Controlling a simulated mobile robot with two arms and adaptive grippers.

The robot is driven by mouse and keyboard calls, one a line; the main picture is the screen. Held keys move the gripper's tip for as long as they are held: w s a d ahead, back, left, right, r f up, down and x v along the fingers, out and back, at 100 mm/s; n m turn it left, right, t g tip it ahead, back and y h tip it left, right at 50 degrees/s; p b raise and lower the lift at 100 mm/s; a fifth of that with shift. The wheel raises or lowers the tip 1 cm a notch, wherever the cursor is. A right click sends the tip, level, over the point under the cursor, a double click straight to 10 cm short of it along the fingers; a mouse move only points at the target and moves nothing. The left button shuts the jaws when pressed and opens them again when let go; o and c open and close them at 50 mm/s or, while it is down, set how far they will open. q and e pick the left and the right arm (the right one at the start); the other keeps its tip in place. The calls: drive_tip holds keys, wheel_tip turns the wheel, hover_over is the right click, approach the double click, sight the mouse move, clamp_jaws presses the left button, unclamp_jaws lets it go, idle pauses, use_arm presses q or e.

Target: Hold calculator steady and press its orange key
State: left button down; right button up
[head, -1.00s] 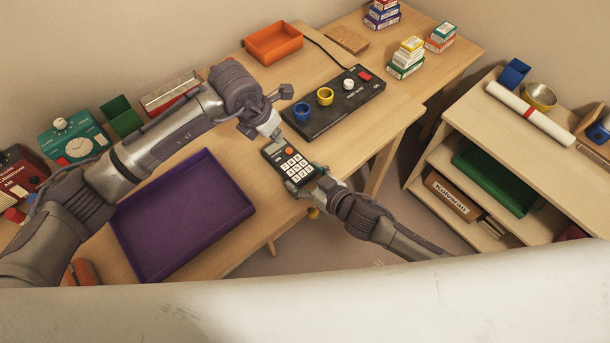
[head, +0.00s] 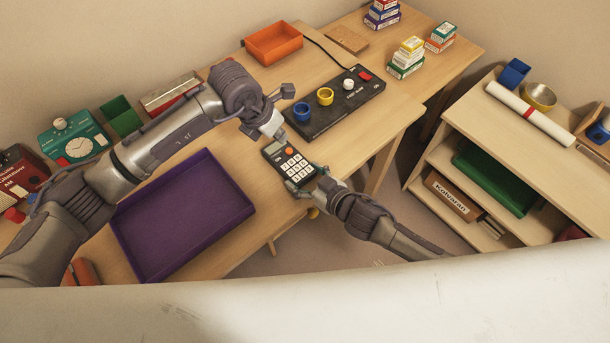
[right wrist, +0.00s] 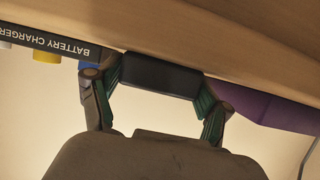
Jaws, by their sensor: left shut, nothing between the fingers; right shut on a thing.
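The black calculator (head: 283,166) with pale keys and an orange key (head: 288,151) lies at the table's front edge. My right gripper (head: 298,187) is shut on its near end; the calculator's dark end (right wrist: 160,76) shows between the two fingers in the right wrist view, where my right gripper (right wrist: 155,90) comes from below.
A black battery charger (head: 340,108) with blue and yellow cups lies just behind the calculator. A purple tray (head: 180,215) is at left on the table. An orange tray (head: 273,43) stands at the back. A shelf (head: 470,130) stands right, across a gap.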

use_arm(q)
drive_tip(key=s+d+r+n+g+h, duration=0.1)
drive_tip(key=s+d+r+n+h, duration=0.15)
drive_tip(key=d+r+h, duration=0.3)
drive_tip(key=s+d+r+n+g+h, duration=0.1)
drive_tip(key=s+d+r+n+h, duration=0.15)
drive_tip(key=d+r+h, duration=0.35)
drive_tip(key=w+r+n+t+h, duration=0.3)
drive_tip(key=w+r+n+t, duration=0.7)
drive_tip(key=n, duration=0.6)
drive_tip(key=w+a+f+n+t+y, duration=0.1)
drive_tip(key=w+a+n+t+y, duration=0.3)
drive_tip(key=n, duration=0.7)
drive_tip(key=n+g+y, duration=0.8)
drive_tip(key=n, duration=0.6)
hover_over(287, 152)
wheel_tip(287, 152, down, 20)
drive_tip(key=shift+w+f, duration=0.1)
drive_tip(key=shift+f, duration=3.9)
drive_tip(key=shift+f, duration=0.1)
